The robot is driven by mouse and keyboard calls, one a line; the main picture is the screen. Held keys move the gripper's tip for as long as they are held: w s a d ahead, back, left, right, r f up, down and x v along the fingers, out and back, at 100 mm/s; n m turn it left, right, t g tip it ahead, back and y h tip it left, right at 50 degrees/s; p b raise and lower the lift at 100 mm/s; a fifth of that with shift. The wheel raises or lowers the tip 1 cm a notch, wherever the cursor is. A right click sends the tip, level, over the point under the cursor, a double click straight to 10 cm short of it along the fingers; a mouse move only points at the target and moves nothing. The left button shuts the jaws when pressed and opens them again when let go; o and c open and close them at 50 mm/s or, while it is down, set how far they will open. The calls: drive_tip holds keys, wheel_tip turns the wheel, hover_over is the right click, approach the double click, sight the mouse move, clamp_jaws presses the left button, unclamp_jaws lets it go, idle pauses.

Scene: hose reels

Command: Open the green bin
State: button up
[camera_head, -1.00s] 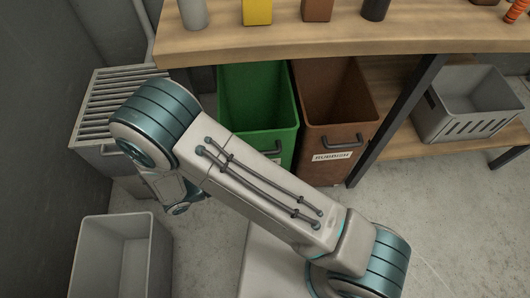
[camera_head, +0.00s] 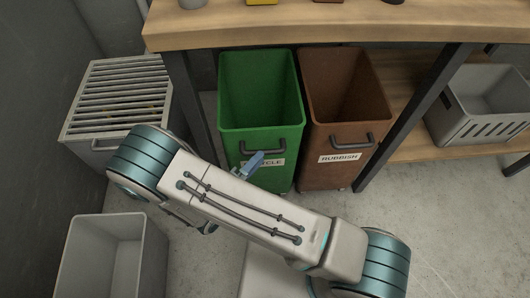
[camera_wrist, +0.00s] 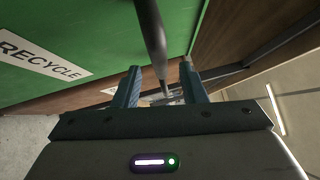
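The green bin (camera_head: 262,100) stands upright under the workbench, open at the top, with a dark bar handle (camera_head: 265,147) and a white RECYCLE label, partly covered by my gripper (camera_head: 255,160). In the wrist view the green bin wall (camera_wrist: 100,35) and its label (camera_wrist: 42,57) fill the upper left. The dark handle bar (camera_wrist: 150,35) runs down from the top edge, in line with the gap between my blue fingers (camera_wrist: 160,85). The fingers are apart, near the handle. I cannot tell whether they touch it.
A brown RUBBISH bin (camera_head: 345,90) stands close at the green bin's right. The workbench (camera_head: 330,30) overhangs both, with a dark leg (camera_head: 410,115) at right. A slatted grey box (camera_head: 120,90) and an empty grey bin (camera_head: 85,265) are at left, a grey crate (camera_head: 480,115) at right.

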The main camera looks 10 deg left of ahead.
sight(265, 152)
drive_tip(key=shift+b+x, duration=0.35)
drive_tip(key=shift+x, duration=1.8)
